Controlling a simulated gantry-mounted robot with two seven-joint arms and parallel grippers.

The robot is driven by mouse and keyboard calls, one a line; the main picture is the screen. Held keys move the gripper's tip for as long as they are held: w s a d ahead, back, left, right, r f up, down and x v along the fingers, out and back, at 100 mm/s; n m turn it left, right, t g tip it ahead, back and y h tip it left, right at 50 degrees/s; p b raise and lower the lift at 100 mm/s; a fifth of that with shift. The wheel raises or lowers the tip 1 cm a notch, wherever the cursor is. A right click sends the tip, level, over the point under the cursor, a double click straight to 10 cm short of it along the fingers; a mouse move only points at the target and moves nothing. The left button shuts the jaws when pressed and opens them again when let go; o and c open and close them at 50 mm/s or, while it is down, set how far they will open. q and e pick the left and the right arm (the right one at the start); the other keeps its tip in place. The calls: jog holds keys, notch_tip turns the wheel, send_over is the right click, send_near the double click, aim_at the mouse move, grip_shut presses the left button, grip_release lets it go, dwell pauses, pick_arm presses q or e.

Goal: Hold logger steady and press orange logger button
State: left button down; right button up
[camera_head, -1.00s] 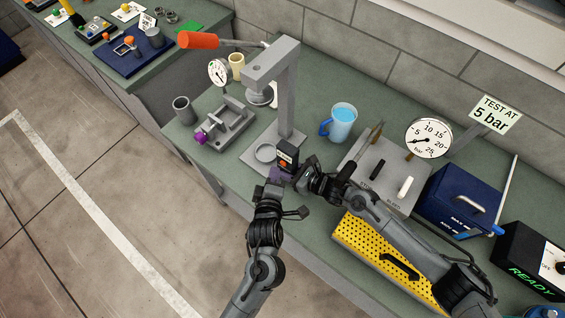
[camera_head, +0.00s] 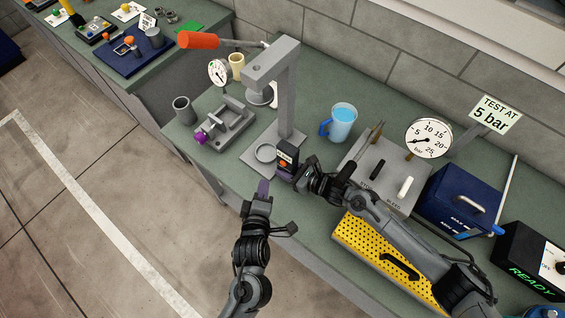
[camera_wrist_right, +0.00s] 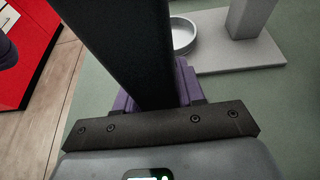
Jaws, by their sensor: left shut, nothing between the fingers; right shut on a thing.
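The logger (camera_head: 287,155) is a small dark upright box with a little orange on its front, at the bench's front edge beside the press base. My right gripper (camera_head: 294,175) comes from the right and is shut on its lower part. In the right wrist view the logger (camera_wrist_right: 120,45) rises as a dark block between the purple fingers. My left gripper (camera_head: 262,188) is shut and empty, with purple fingertips, a little left of and nearer than the logger, apart from it. The orange button is too small to make out clearly.
A grey press (camera_head: 288,90) with an orange-handled lever stands behind the logger. A blue mug (camera_head: 341,124) and a gauge block (camera_head: 388,172) stand right of it. A grey fixture (camera_head: 228,125) is to the left. The floor in front of the bench is open.

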jog(key=o, duration=1.2)
